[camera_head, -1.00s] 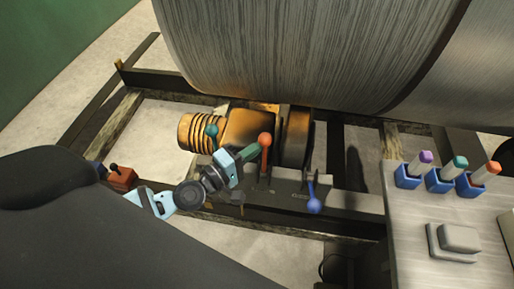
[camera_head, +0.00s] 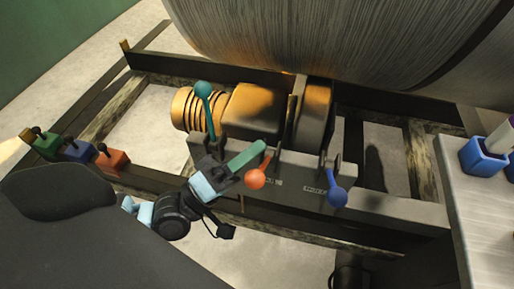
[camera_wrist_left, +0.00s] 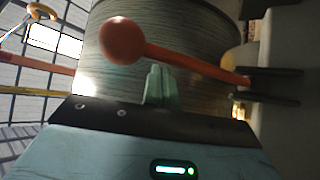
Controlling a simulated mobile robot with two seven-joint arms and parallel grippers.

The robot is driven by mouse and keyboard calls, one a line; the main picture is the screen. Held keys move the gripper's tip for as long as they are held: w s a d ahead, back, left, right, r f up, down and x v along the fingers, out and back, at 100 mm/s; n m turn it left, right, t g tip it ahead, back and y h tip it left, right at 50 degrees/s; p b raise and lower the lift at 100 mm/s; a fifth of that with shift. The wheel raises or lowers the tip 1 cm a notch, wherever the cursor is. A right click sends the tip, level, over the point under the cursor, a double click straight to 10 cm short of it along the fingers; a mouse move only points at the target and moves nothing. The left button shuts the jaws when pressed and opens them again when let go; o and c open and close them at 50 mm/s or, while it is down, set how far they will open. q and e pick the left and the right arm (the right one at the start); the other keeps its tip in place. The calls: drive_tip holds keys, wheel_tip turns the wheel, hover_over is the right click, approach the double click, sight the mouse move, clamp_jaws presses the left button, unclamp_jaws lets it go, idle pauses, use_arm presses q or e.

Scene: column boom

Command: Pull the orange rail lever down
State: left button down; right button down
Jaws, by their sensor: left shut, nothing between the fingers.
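The orange rail lever (camera_head: 255,179) is tilted down toward me, with its ball knob low in front of the rail housing. In the left wrist view the orange lever (camera_wrist_left: 121,40) crosses above the fingers, knob at the upper left. My left gripper (camera_head: 250,154) has green fingers that are shut and empty, just above and beside the orange knob; I cannot tell whether they touch it. The same fingers (camera_wrist_left: 158,84) show together in the left wrist view. My right gripper is not in view.
A teal lever (camera_head: 203,89) stands up on the left of the housing; a blue lever (camera_head: 337,197) hangs down on its right. Green (camera_head: 42,144), blue (camera_head: 79,151) and orange (camera_head: 112,161) switch boxes sit at the left. A metal table (camera_head: 465,215) stands at the right. A large drum (camera_head: 340,35) is behind.

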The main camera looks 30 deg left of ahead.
sight(248, 174)
use_arm(q)
drive_tip(key=shift+s+d+f+h+b, duration=0.15)
drive_tip(key=shift+s+f+b, duration=0.1)
drive_tip(key=shift+s+f, duration=0.35)
drive_tip(key=shift+s+d+f+h+b, duration=0.15)
drive_tip(key=shift+s+f+b, duration=0.1)
drive_tip(key=shift+s+f, duration=0.35)
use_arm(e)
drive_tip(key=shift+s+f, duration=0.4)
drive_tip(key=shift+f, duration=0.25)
use_arm(q)
drive_tip(key=shift+f, duration=0.2)
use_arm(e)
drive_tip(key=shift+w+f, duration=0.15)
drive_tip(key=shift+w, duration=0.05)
